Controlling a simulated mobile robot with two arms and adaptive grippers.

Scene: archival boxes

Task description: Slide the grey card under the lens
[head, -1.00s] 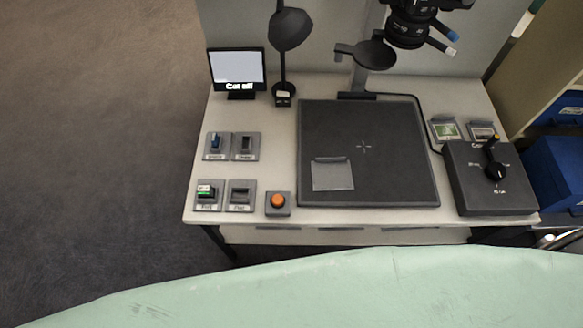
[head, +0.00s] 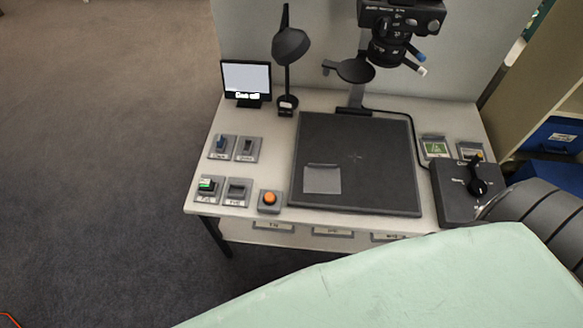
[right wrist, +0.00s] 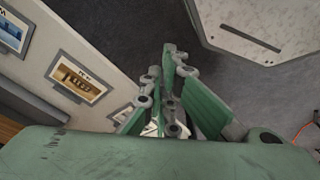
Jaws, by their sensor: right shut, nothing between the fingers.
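The grey card (head: 322,179) lies flat on the dark base plate (head: 388,192), near its front left corner. It is to the left of and in front of the pale cross mark (head: 355,157) on the plate. The lens (head: 388,50) hangs above the back of the plate on a column. My right gripper (right wrist: 166,92) shows in the right wrist view, shut and empty, with the card out of that view. My left gripper is in neither view.
A lamp (head: 291,46) and small monitor (head: 246,80) stand at the back left. Switches and an orange button (head: 269,198) are left of the plate. A knob box (head: 452,194) stands at right, partly hidden by my arm. Shelving (head: 545,95) stands at the right.

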